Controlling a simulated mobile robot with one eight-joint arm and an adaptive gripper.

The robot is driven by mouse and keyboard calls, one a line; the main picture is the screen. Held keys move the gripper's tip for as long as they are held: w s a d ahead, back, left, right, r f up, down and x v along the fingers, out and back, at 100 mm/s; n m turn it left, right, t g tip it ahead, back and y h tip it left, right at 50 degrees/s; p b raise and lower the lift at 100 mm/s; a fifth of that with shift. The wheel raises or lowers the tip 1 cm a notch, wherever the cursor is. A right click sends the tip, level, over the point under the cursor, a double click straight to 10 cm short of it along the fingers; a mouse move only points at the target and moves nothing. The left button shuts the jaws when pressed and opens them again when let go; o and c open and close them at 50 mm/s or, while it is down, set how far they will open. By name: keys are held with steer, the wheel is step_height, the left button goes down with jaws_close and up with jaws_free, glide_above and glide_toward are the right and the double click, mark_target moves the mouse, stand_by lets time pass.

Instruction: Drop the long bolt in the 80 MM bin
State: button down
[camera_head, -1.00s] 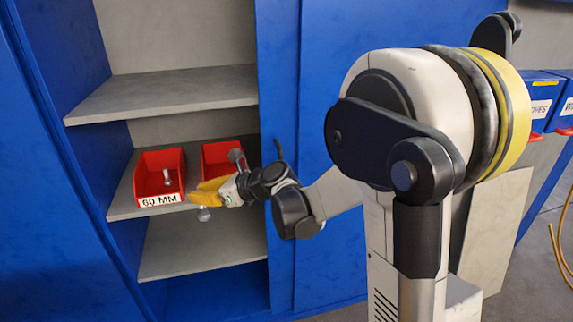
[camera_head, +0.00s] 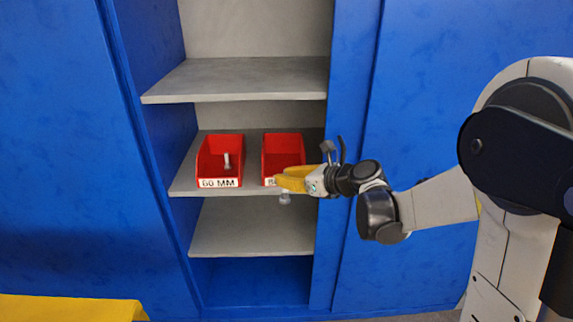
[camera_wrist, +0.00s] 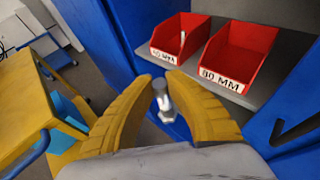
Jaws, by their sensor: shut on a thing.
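My gripper (camera_head: 281,183) has yellow fingers closed on a grey metal bolt (camera_wrist: 162,100), gripped between the fingertips. In the head view the bolt's lower end (camera_head: 285,198) hangs below the fingers, in front of the shelf edge. The red 80 MM bin (camera_wrist: 229,54) stands on the shelf beyond my fingers, at the upper right of the wrist view. In the head view my gripper covers part of the label of this bin (camera_head: 283,150). The red 60 MM bin (camera_head: 220,155) stands to its left with a bolt (camera_head: 227,161) inside.
The bins stand on a grey shelf (camera_head: 187,181) of a blue cabinet, with another shelf (camera_head: 235,80) above and one (camera_head: 250,228) below. A blue door (camera_head: 450,90) is at the right. A yellow cart (camera_wrist: 40,98) stands left in the wrist view.

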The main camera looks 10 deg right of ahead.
steer(key=s+d+f+m+t+h+b, duration=0.2)
steer(key=s+d+f+m+h+b, duration=0.1)
steer(key=s+d, duration=0.3)
steer(key=s+f+m+h, duration=0.1)
steer(key=s, duration=0.1)
steer(key=shift+s+d+f+h, duration=0.25)
steer(key=shift+s+d+h, duration=0.05)
steer(key=shift+s+d, duration=0.1)
